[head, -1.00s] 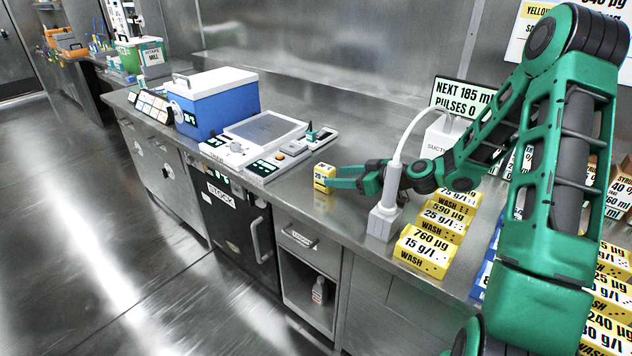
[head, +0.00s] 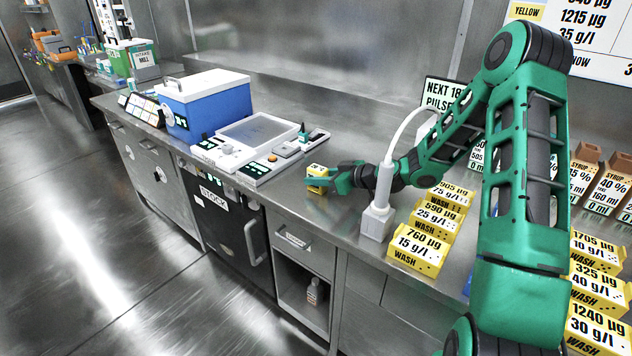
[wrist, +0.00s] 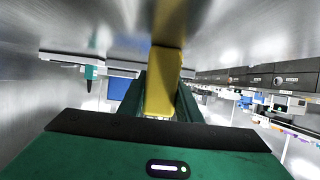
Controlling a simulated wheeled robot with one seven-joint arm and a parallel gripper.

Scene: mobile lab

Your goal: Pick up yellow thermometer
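The yellow thermometer is most likely the small yellow block (head: 317,178) on the steel bench, left of the white upright post. My gripper (head: 322,182) reaches in low from the right, with its green fingers around the block. In the wrist view the yellow block (wrist: 162,85) stands between the two green fingers (wrist: 164,100), with a finger close along each side. I cannot tell whether the fingers press on it. The block appears to rest on the bench, and its lower part is partly hidden by a finger.
A white post on a base (head: 376,222) stands close by my wrist. Yellow wash boxes (head: 418,252) stand right of it. A flat white instrument (head: 250,150) and a blue box with a white lid (head: 205,108) are to the left. The bench's front edge is near.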

